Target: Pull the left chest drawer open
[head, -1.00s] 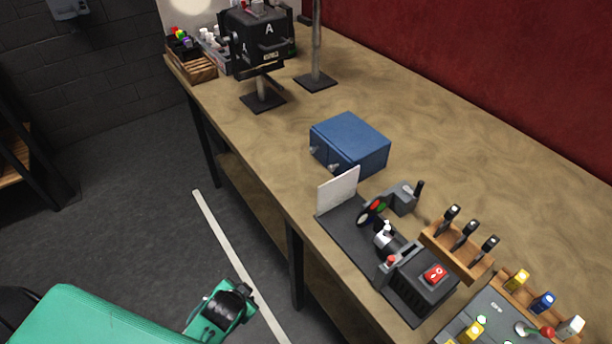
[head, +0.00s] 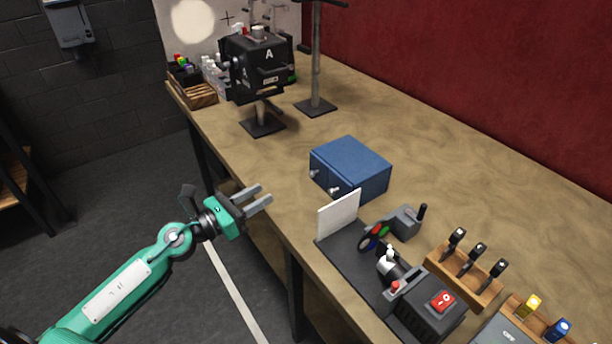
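A blue chest (head: 352,168) stands on the workbench near the middle of the head view. My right gripper is not in view.
The workbench (head: 450,170) has bare room behind the chest. A white card (head: 338,214) stands close in front of it, beside a dark board with a small device. A black camera-like box (head: 258,70) on a stand and a metal post (head: 316,60) are farther back.

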